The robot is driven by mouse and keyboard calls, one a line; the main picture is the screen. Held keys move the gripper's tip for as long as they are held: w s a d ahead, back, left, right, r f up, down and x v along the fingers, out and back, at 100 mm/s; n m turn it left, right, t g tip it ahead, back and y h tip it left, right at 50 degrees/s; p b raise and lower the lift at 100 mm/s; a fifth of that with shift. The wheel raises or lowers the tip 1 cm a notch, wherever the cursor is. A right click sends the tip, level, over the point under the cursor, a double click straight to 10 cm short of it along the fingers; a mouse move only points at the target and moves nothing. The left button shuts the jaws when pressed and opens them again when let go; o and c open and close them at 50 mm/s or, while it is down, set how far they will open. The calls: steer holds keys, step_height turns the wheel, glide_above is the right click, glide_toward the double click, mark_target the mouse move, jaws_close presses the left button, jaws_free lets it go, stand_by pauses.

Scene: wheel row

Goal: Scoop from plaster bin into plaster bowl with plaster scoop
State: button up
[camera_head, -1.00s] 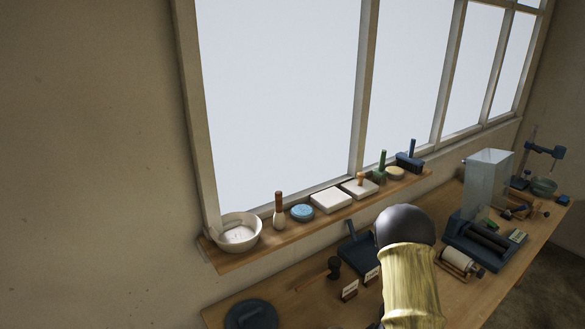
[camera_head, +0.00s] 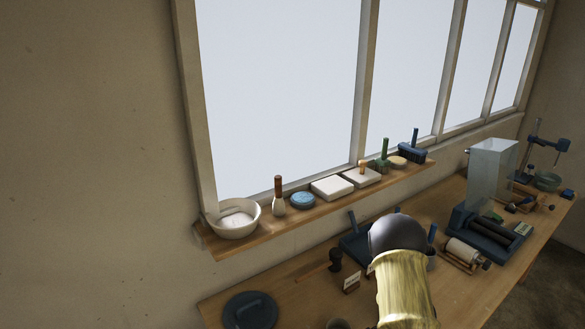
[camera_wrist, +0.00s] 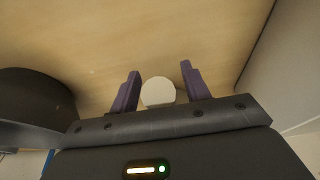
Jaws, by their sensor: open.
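A white bowl (camera_head: 235,219), which looks like the plaster bowl, stands upright at the left end of the window shelf, with pale material or shading inside. My gripper (camera_wrist: 158,88) shows in the wrist view with its two purple fingers apart. A pale round thing (camera_wrist: 158,92) appears between the fingers; it looks like an end seen head-on, and I cannot tell whether it is the scoop's handle. A dark rounded object (camera_wrist: 32,100) lies left of the fingers, and I cannot tell whether it is the bin. In the head view my arm hides the gripper.
The shelf (camera_head: 270,232) also holds a wooden-handled brush (camera_head: 279,198), a blue round tin (camera_head: 303,200) and white blocks (camera_head: 332,188). On the bench below are a dark round lid (camera_head: 250,311), a roller device (camera_head: 488,233) and a tall clear box (camera_head: 492,168).

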jaws_close()
steer(key=shift+r+p, duration=1.55)
steer(key=shift+p, duration=0.05)
stand_by(0.5)
steer(key=shift+r+p, duration=2.95)
steer(key=shift+r, duration=0.1)
steer(key=shift+f, duration=0.1)
